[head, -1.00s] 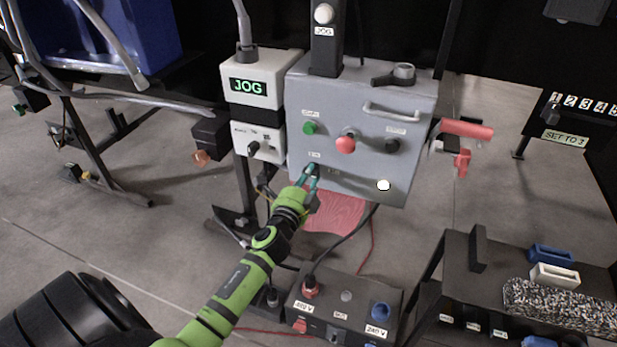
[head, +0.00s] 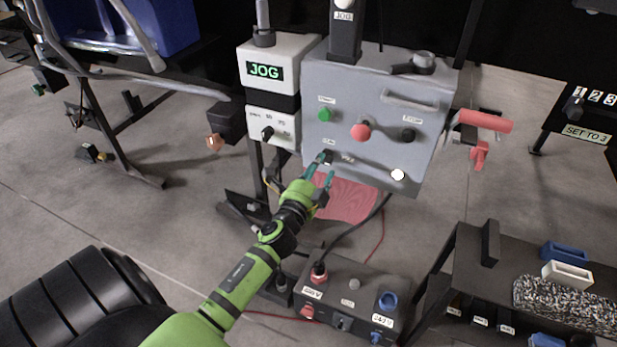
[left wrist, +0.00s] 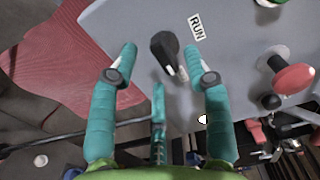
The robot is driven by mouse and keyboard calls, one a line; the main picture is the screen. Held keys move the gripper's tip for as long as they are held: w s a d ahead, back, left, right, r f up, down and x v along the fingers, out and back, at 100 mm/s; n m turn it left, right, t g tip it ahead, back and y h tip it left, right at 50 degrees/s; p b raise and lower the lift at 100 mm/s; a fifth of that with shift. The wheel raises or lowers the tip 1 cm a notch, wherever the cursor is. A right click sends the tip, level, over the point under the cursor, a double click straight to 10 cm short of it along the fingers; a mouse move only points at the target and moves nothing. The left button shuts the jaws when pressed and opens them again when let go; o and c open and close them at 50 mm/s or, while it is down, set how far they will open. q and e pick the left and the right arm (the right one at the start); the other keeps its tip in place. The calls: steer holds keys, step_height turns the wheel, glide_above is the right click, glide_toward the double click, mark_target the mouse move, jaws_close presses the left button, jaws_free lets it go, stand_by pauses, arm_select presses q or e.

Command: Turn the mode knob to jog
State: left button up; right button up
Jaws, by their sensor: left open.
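The mode knob is a small black knob (head: 327,156) low on the left of the grey control box (head: 345,80). In the left wrist view the knob (left wrist: 165,48) has a white mark on its lower end, and a RUN label (left wrist: 197,27) sits beside it. My left gripper (head: 322,170) is open just in front of the knob. In the left wrist view its teal fingers (left wrist: 160,58) stand either side of the knob, with gaps showing. I cannot tell whether they touch it. The display (head: 264,71) reads JOG. My right gripper is not in view.
A bar handle (head: 409,100) is on the box. A socket box (head: 345,300) stands below. A red-handled device (head: 482,122) is at the right.

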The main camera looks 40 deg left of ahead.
arm_select(q)
steer(key=v, duration=0.9)
steer(key=shift+s+d, duration=0.15)
steer(key=shift+s, duration=0.15)
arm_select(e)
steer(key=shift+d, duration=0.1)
